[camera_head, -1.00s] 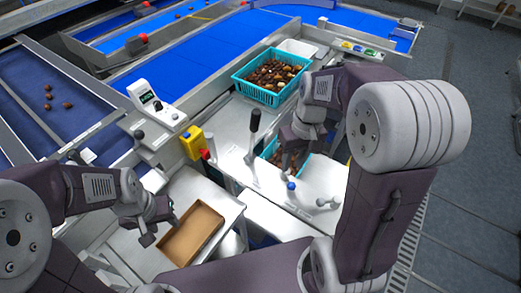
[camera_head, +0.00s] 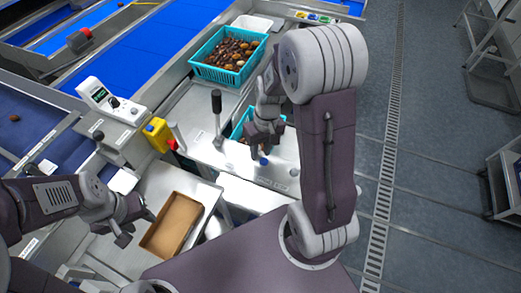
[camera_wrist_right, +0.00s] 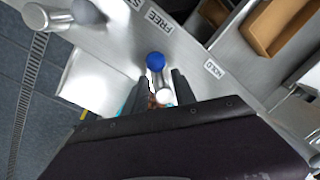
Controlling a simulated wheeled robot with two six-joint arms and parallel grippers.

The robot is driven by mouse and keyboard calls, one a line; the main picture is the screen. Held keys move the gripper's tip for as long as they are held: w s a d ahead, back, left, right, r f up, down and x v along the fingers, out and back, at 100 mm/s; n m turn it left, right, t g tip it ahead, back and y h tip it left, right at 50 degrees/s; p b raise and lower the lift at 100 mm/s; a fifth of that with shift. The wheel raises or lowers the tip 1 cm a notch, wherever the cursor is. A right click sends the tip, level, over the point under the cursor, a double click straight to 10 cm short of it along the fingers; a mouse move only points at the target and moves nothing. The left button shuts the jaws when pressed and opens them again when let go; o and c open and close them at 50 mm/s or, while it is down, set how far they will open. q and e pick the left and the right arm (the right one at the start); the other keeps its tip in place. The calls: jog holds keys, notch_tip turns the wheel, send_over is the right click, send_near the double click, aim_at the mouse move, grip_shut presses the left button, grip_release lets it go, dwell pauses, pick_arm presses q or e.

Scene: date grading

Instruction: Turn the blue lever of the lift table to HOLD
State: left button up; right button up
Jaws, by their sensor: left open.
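The blue lever knob (camera_wrist_right: 155,62) shows in the right wrist view on a short silver lever. It stands on the grey metal plate between a FREE label (camera_wrist_right: 158,20) and a second label, partly readable as HOLD (camera_wrist_right: 213,68). In the head view the blue knob (camera_head: 263,161) is just below my right gripper (camera_head: 262,140). In the right wrist view my right gripper (camera_wrist_right: 161,84) has its fingers apart, one on each side of the lever; contact cannot be told. My left gripper (camera_head: 128,222) is open and empty beside the brown tray (camera_head: 150,246).
A black-knobbed lever (camera_head: 216,103) stands up from the panel. A blue crate of dates (camera_head: 205,72) is behind it; another crate (camera_head: 236,130) is partly hidden by my right arm. A yellow box (camera_head: 157,135) stands left. Open floor (camera_head: 440,200) lies right.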

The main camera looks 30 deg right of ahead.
jog(key=shift+w, duration=0.1)
grip_shut()
